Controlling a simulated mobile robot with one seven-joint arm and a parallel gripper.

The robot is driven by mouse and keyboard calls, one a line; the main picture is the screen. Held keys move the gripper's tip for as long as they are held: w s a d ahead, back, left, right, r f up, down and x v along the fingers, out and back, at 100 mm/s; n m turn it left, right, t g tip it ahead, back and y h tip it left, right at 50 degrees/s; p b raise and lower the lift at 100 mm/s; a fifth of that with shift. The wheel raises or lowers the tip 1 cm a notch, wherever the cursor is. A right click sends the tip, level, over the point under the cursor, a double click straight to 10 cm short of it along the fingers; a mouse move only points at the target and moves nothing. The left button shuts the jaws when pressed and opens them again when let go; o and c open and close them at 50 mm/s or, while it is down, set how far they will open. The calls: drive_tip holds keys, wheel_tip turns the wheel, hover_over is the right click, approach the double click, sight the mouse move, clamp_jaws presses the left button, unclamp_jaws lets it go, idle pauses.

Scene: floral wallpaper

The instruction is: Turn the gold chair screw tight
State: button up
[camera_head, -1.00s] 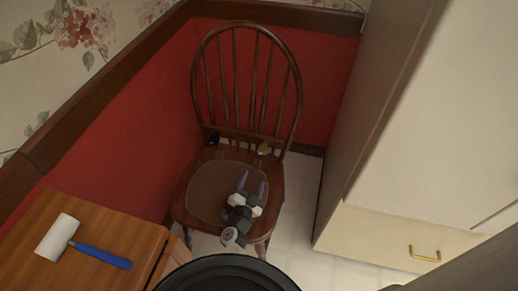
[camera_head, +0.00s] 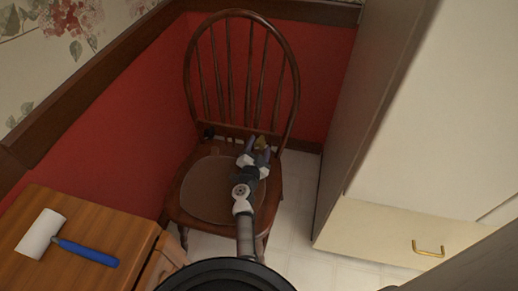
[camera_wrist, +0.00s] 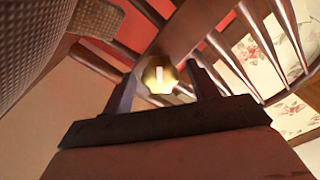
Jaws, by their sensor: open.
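The gold screw (camera_wrist: 158,75) shows in the wrist view as a round gold knob with a pale slot-like mark, on the brown wood of the chair's back. It lies between and just beyond the tips of my gripper (camera_wrist: 160,85), whose two dark fingers stand apart on either side of it. I cannot tell whether they touch it. In the head view the gold screw (camera_head: 261,142) is at the rear right of the seat, partly hidden by my gripper (camera_head: 257,146). The brown wooden chair (camera_head: 180,205) stands upright with a spindle back.
A wooden cabinet (camera_head: 100,225) with a blue-handled roller (camera_head: 85,252) stands at the left. A cream cabinet (camera_head: 400,235) stands at the right. A red wall panel is behind the chair.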

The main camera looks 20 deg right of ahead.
drive_tip(key=c, duration=1)
drive_tip(key=m, duration=0.4)
drive_tip(key=shift+m, duration=0.4)
drive_tip(key=m, duration=0.4)
drive_tip(key=shift+m, duration=0.3)
drive_tip(key=m+b, duration=0.1)
drive_tip(key=m, duration=0.4)
drive_tip(key=shift+f, duration=0.1)
drive_tip(key=shift+m+b, duration=0.35)
drive_tip(key=shift+m, duration=1.95)
